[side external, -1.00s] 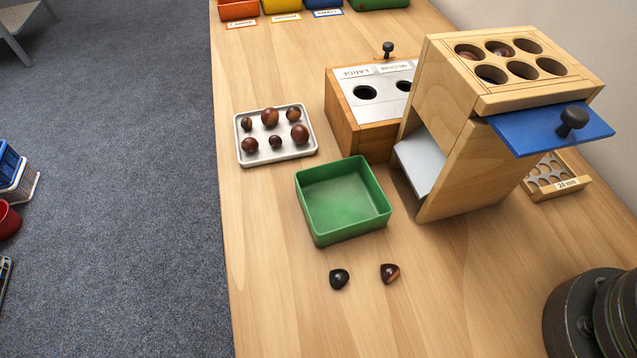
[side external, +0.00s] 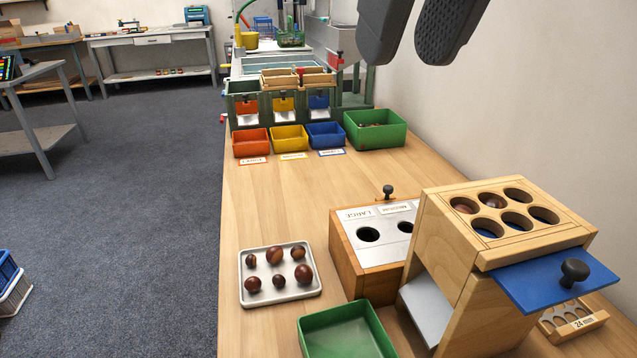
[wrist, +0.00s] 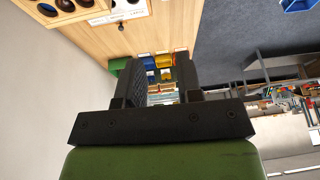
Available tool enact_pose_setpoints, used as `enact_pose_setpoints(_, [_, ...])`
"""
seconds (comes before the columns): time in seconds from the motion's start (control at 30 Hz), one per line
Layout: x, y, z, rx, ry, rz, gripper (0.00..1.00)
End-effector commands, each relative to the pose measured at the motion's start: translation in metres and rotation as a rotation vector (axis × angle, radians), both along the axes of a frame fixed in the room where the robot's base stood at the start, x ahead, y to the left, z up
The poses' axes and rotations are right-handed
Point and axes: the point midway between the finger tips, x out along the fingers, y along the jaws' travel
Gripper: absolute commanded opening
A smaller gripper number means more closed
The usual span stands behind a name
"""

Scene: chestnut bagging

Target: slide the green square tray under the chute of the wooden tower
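The green square tray (side external: 350,335) is on the table at the bottom of the side view, its near part cut off by the frame edge. Its visible part looks empty. It lies in front and to the left of the wooden tower (side external: 462,322), beside the mouth of the pale chute (side external: 428,308) and not under it. My gripper (side external: 414,55) is high above the table at the top of the side view, far from the tray. Its two dark fingers are apart with nothing between them; the wrist view also shows them apart (wrist: 163,68).
A white tray of chestnuts (side external: 243,290) stands left of a wooden box with a holed metal top (side external: 385,235). The tower has a blue slide plate (side external: 535,282) at right. Red, yellow, blue and green bins (side external: 375,135) stand at the back. The table's middle is clear.

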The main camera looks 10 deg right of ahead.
Motion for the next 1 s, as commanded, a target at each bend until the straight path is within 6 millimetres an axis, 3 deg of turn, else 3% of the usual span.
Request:
enact_pose_setpoints(0.1, [-0.005,0.023,-0.009,-0.014,-0.003,0.012,0.33])
enact_pose_setpoints(0.4, [-0.022,0.067,-0.03,-0.04,-0.018,0.029,0.33])
enact_pose_setpoints(0.77, [-0.021,0.063,-0.057,-0.039,-0.017,0.025,0.33])
enact_pose_setpoints(0.93, [-0.021,0.063,-0.086,-0.041,-0.016,0.025,0.33])
enact_pose_setpoints(1.0, [-0.021,0.062,-0.11,-0.047,-0.014,0.026,0.33])
